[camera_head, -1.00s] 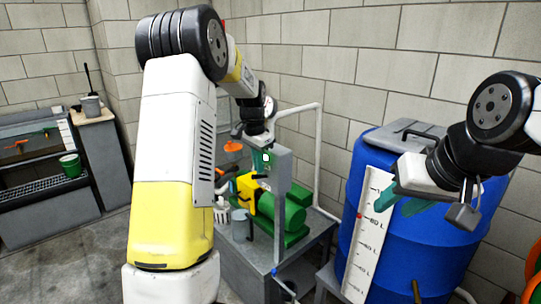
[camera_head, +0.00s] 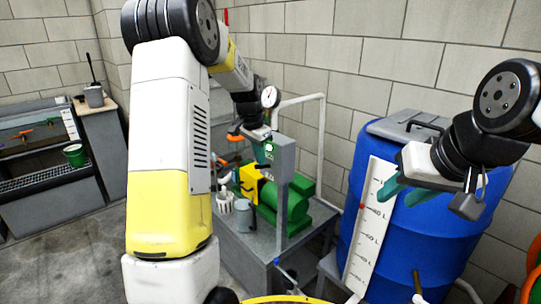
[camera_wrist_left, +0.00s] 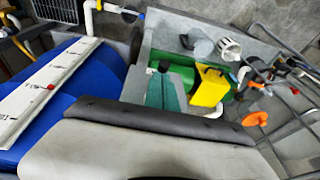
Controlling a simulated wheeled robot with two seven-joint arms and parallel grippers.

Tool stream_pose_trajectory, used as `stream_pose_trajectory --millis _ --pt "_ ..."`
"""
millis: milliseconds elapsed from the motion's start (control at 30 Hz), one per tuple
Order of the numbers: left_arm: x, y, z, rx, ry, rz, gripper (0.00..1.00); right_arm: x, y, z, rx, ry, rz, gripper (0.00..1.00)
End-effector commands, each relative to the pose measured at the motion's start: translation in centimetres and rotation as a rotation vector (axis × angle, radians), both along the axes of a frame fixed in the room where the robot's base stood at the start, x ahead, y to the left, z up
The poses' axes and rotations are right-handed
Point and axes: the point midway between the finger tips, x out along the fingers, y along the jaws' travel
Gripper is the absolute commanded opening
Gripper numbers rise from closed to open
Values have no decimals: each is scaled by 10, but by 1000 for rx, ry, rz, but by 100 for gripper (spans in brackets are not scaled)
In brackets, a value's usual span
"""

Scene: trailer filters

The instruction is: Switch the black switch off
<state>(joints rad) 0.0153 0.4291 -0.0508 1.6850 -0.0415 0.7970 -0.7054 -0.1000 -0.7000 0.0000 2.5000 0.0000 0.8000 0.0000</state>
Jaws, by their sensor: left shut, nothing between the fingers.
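My left gripper (camera_head: 264,152) is shut and empty, with its teal fingers down beside the top of a grey post (camera_head: 284,160). A small green light (camera_head: 269,147) shows by the fingers and post. In the left wrist view the left gripper (camera_wrist_left: 166,88) points toward the green and yellow pump. A small dark piece (camera_wrist_left: 163,66) shows near the fingertips; I cannot tell whether it is the black switch. In the head view the switch is not clearly visible. My right gripper (camera_head: 402,192) is open and empty in front of the blue barrel.
The green pump (camera_head: 265,215) with its yellow part (camera_head: 249,182) sits on a grey stand. The blue barrel (camera_head: 400,245) with a white level scale (camera_head: 369,225) stands to the right. A white pipe (camera_head: 322,150) runs behind. A sink bench (camera_head: 50,195) is at far left.

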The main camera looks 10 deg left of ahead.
Motion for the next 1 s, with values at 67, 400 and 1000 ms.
stream_pose_trajectory --millis 67,400,1000 --pt "-1 1 -1 -9 -11 1 0 0 0 0 0 0 0 39" --pt "-9 8 -10 -100 -125 6 0 0 0 0 0 0 0 39" --pt "-15 11 -25 -96 -124 -1 0 0 0 0 0 0 0 39"
